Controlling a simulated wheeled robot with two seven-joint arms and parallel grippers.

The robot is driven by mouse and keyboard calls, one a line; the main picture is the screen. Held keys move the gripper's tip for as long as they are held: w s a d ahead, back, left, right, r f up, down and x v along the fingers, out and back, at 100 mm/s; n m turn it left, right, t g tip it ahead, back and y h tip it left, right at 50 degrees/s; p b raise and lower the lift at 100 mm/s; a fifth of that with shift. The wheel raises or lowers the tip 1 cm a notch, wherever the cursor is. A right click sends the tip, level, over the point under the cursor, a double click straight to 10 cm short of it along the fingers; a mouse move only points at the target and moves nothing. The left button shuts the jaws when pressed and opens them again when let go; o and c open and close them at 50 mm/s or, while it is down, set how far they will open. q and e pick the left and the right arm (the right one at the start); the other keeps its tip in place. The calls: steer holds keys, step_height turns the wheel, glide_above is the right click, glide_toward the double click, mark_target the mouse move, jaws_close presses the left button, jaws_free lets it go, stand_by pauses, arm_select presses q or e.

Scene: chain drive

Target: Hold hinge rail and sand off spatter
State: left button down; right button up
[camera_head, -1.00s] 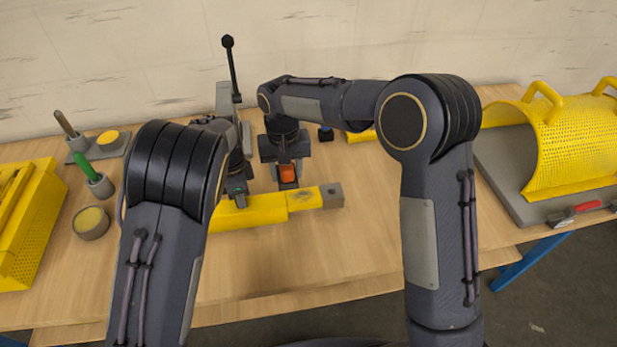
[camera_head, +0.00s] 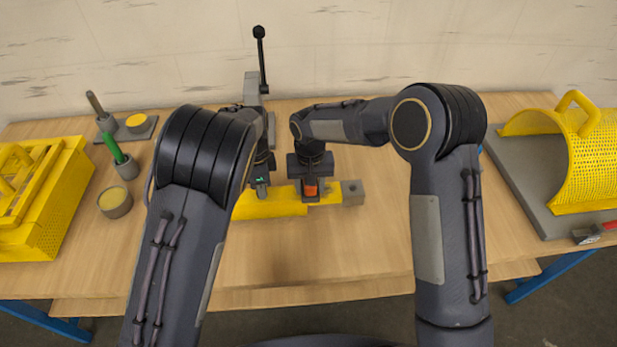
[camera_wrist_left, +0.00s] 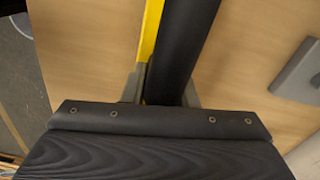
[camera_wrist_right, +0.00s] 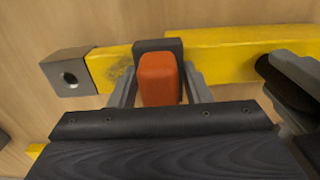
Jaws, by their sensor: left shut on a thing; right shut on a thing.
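The yellow hinge rail (camera_head: 275,208) lies across the table, with a grey block (camera_head: 352,193) at its right end. My left gripper (camera_head: 262,189) is shut on the rail. In the left wrist view, a dark cylinder covers much of the rail (camera_wrist_left: 151,30) between the fingers. My right gripper (camera_head: 311,193) is shut on an orange sanding block (camera_wrist_right: 158,78) with a dark base. The block is over the rail's narrower right part, apparently touching it. A dark smudge of spatter (camera_wrist_right: 122,76) shows on the rail between the block and the grey end.
A grey fixture with a black lever (camera_head: 261,60) stands behind the rail. A yellow crate (camera_head: 62,215), a green-handled tool (camera_head: 113,147) and a round tin (camera_head: 115,201) are at left. A yellow perforated guard (camera_head: 590,165) is at right. The front table strip is clear.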

mark_target(340, 192)
steer(key=d, duration=0.8)
steer(key=shift+s, duration=0.15)
steer(key=a, duration=0.8)
steer(key=shift+a+r, duration=0.1)
steer(key=shift+a, duration=0.1)
steer(key=shift+r, duration=4.05)
arm_select(q)
steer(key=c, duration=1.1)
jaws_free()
step_height(340, 192, up, 12)
steer(key=shift+r, duration=0.1)
